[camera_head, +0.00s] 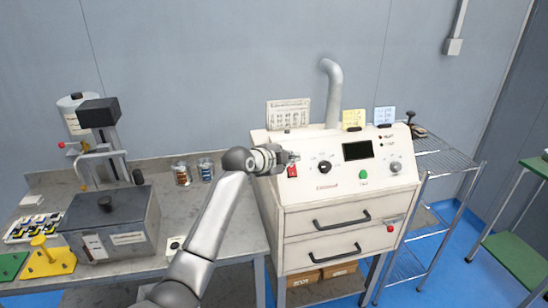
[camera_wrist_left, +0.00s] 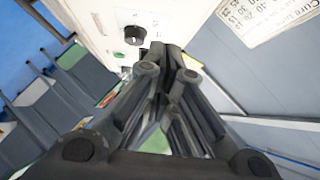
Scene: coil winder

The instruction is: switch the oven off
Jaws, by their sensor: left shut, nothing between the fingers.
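The oven (camera_head: 345,202) is a cream cabinet with a sloped control panel and two drawers with black handles. Its panel carries a red switch (camera_head: 292,171) at the left, a black knob (camera_head: 325,167), a green button (camera_head: 363,174), a dark display (camera_head: 357,150) and another knob (camera_head: 395,167). My left gripper (camera_head: 293,157) is shut and empty at the panel's left side, just above the red switch; I cannot tell whether it touches. In the left wrist view its closed fingers (camera_wrist_left: 168,55) point at the panel, beside a black knob (camera_wrist_left: 135,35). My right gripper is not in view.
A silver pipe (camera_head: 332,90) rises behind the oven. A wire shelf (camera_head: 450,157) stands to the right, with blue floor beyond.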

